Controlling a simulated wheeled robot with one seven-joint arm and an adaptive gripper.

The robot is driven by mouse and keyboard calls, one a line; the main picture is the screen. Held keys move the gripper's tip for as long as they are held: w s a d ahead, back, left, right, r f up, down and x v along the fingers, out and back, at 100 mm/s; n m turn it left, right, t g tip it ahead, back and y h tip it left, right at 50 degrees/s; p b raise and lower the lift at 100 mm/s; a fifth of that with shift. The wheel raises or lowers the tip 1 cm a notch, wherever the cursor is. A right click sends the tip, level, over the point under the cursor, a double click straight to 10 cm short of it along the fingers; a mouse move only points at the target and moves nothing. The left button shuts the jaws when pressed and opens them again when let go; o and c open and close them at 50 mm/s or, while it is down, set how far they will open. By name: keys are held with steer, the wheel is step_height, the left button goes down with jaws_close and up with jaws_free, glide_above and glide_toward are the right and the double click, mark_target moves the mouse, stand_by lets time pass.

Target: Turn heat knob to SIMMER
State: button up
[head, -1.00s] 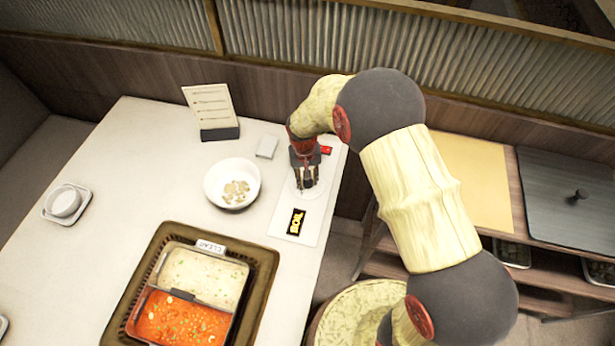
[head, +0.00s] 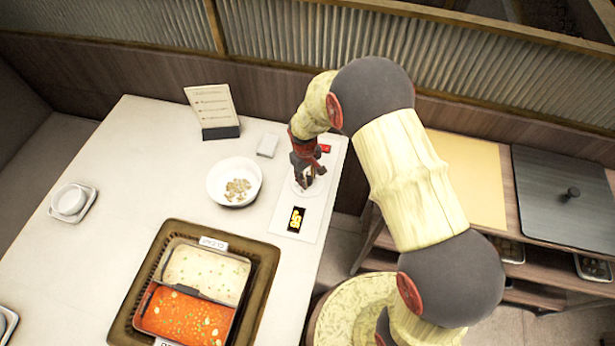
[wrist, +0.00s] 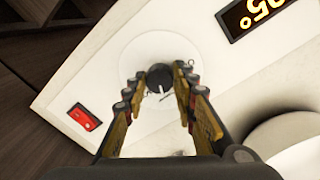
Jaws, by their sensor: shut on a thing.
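The heat knob (wrist: 159,77) is a small dark round knob with a white pointer mark, centred on a pale disc in the wrist view. My gripper (wrist: 160,79) is shut on it from both sides. In the head view my gripper (head: 304,181) points down over the white control panel (head: 314,222) and mostly hides the knob. The dark display (wrist: 250,15) on the panel shows orange characters that look like 95°, upside down in the wrist view. The display (head: 296,219) is also visible in the head view.
A red switch (wrist: 84,117) sits on the panel. A white bowl (head: 217,193) stands left of the panel. The two-part pot with white and red broth (head: 175,318) sits in a brown tray (head: 262,300). A menu stand (head: 220,132) is at the back.

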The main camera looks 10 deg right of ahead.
stand_by(0.3)
steer(key=o, duration=1.1)
steer(key=shift+o, duration=0.3)
steer(key=shift+r, duration=0.1)
step_height(320, 180, up, 12)
steer(key=shift+s+a, duration=0.15)
steer(key=shift+a, duration=0.1)
